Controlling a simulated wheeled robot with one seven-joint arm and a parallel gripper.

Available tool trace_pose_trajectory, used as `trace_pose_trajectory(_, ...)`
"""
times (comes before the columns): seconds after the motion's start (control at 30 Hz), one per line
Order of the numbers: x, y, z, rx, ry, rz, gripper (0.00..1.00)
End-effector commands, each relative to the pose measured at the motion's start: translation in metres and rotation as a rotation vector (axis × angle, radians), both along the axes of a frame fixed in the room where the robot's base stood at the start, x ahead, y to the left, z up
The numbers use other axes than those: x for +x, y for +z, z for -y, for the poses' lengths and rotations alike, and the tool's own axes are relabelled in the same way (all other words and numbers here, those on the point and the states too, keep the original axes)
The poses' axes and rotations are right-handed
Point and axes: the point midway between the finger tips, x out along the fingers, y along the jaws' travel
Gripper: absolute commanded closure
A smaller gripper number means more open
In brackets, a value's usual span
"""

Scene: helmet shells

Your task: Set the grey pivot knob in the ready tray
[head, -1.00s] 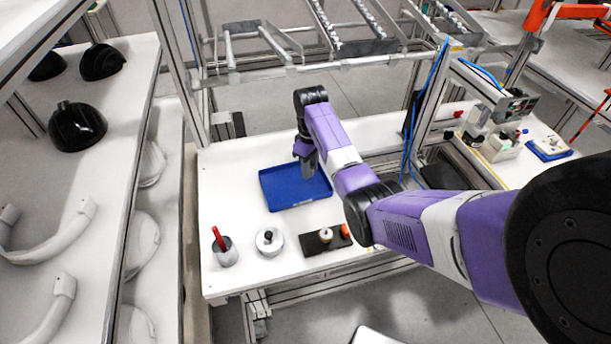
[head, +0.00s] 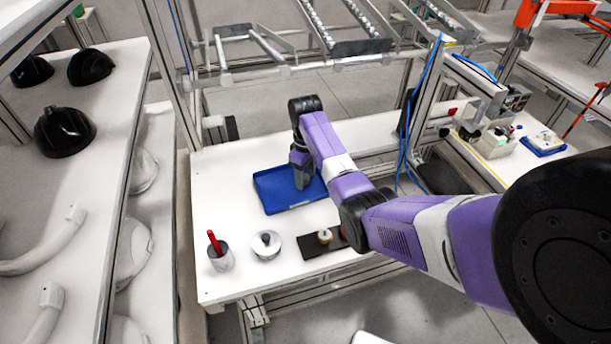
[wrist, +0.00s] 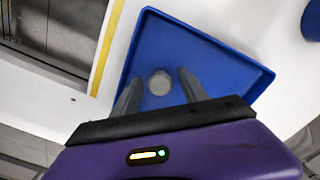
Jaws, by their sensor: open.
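The grey pivot knob (wrist: 160,82) is a small round grey piece over the blue tray floor in the wrist view. The blue tray (head: 268,198) lies on the white table, and its rim and floor also show in the wrist view (wrist: 205,68). My gripper (head: 302,184) points down inside the tray area in the head view. In the wrist view its two fingers (wrist: 158,88) stand apart on either side of the knob, with visible gaps. The knob looks to be resting on the tray floor. It is hidden by my gripper in the head view.
A grey cup with a red-handled item (head: 221,259), a round silver piece with a dark knob (head: 266,245) and a dark board (head: 312,247) stand along the front of the table. A shelf with black helmet shells (head: 64,132) is at left. White table is clear left of the tray.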

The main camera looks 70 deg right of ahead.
Motion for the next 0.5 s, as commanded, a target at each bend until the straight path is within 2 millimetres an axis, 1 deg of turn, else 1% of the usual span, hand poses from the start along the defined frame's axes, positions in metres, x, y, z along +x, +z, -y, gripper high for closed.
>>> trace_pose_trajectory(0.17,0.001,0.006,0.001,-0.001,0.000,0.002,0.49)
trace_pose_trajectory(0.27,0.001,0.018,0.001,-0.004,0.000,0.003,0.49)
trace_pose_trajectory(0.37,0.001,0.036,0.001,-0.004,0.001,0.003,0.49)
trace_pose_trajectory(0.5,0.002,0.068,0.001,-0.004,0.001,0.004,0.49)
